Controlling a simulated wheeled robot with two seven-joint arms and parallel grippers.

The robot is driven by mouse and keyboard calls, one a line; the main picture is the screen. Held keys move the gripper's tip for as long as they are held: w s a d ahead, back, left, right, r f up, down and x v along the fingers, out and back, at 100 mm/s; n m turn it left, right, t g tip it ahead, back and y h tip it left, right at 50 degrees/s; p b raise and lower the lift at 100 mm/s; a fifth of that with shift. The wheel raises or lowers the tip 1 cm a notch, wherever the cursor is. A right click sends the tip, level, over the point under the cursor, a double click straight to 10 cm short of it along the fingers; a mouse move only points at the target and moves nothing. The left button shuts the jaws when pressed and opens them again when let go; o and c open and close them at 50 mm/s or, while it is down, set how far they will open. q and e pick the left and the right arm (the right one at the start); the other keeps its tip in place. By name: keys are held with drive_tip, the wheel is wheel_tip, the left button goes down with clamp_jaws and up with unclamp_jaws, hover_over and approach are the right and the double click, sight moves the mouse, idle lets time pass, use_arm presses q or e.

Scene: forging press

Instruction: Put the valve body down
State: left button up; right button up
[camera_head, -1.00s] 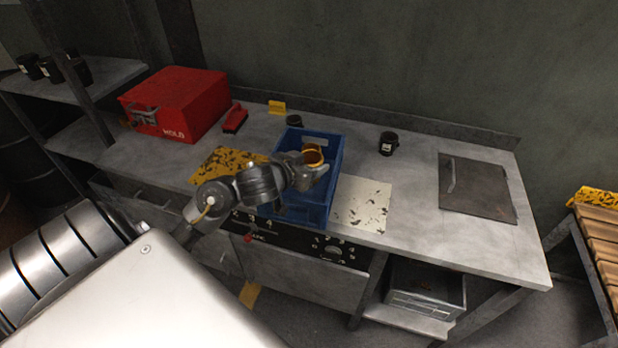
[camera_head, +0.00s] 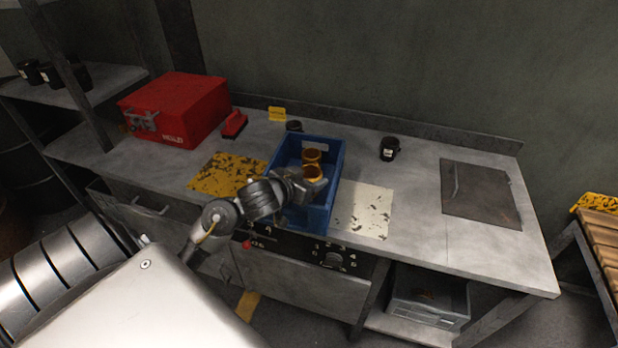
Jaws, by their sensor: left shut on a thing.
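My left gripper (camera_head: 314,183) is over the blue crate (camera_head: 334,168) on the workbench. It is shut on a brass-coloured valve body (camera_head: 314,171), whose round open top shows just beyond the fingers. A second brass-coloured valve body (camera_head: 312,154) is right behind it, inside the crate. The two look very close; I cannot tell whether they touch. The gripper hides the lower part of the held piece, so I cannot see whether it rests on the crate floor. My right gripper is not in view.
A worn yellow patch (camera_head: 222,174) lies left of the crate and a worn white patch (camera_head: 366,212) right of it. A red box (camera_head: 178,106), a dark cup (camera_head: 389,148), a small dark item (camera_head: 294,126) and a dark plate (camera_head: 480,193) are on the bench. Its right part is mostly clear.

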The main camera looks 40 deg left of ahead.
use_arm(q)
drive_tip(key=shift+f, duration=0.35)
drive_tip(key=o, duration=1)
drive_tip(key=shift+s+f, duration=0.1)
